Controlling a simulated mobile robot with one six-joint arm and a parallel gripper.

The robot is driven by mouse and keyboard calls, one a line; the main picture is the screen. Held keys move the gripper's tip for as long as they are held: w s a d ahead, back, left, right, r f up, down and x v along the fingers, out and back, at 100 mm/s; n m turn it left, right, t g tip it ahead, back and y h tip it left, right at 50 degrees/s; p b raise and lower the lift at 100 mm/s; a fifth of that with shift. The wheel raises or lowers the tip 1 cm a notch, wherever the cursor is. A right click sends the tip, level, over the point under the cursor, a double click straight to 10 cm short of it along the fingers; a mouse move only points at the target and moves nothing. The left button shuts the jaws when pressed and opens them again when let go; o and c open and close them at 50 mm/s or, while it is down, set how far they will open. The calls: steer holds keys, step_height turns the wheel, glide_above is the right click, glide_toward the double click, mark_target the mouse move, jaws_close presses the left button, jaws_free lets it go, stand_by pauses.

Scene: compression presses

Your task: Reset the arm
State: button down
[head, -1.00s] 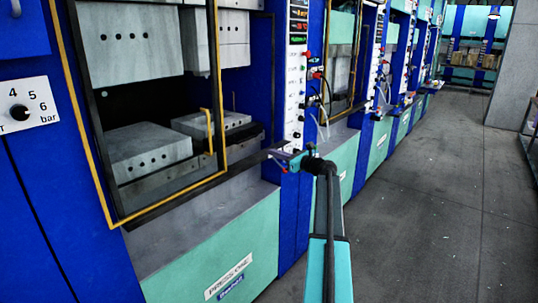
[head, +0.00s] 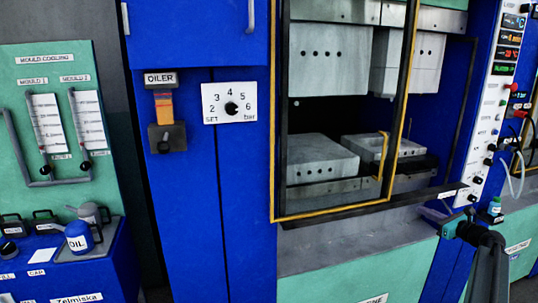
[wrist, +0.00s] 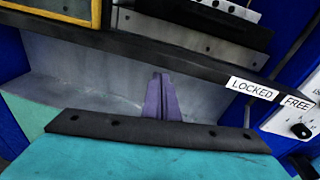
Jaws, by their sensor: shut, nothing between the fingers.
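My gripper (head: 430,214) is at the lower right of the head view, in front of the press's sill and small in the picture. In the wrist view its two purple fingers (wrist: 160,98) are together with nothing between them. They point toward the grey sill (wrist: 90,82) below the press opening. My own teal and black arm parts fill the bottom of that view. The press (head: 330,232) stands open behind a yellow-edged frame (head: 272,150), with grey blocks above and below its gap.
A dark bar (wrist: 190,55) with LOCKED (wrist: 251,88) and FREE (wrist: 297,102) labels crosses ahead of my fingers. A control panel (head: 497,100) rises beside the arm. A bar dial (head: 231,104), an oiler (head: 164,112), a cooling panel (head: 60,60) and an oil can (head: 80,238) are left.

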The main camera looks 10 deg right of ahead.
steer(key=s+a+f+n+g+y, duration=0.1)
steer(key=s+a+f+n+g, duration=0.15)
steer(key=a+f, duration=0.75)
steer(key=s+a+f+n+g+y, duration=0.1)
steer(key=a+f+n+g, duration=0.25)
steer(key=a+f, duration=0.65)
steer(key=s+a+f+n+g, duration=0.15)
steer(key=a+f+n, duration=0.25)
steer(key=a+f, duration=0.6)
steer(key=s+a+f+n+g, duration=0.7)
steer(key=s+a+f, duration=0.6)
steer(key=a+f, duration=0.15)
steer(key=s+a+f+n+g+h, duration=0.2)
steer(key=s+n, duration=0.3)
steer(key=s, duration=0.5)
steer(key=s+a+f+n+g+h, duration=0.2)
steer(key=s+f+n+g, duration=0.1)
steer(key=s, duration=0.8)
steer(key=s+a+f+n+g+h, duration=0.2)
steer(key=s+n, duration=0.5)
steer(key=s, duration=0.4)
step_height(320, 180, down, 3)
steer(key=shift+a+r, duration=0.15)
steer(key=shift+a, duration=0.45)
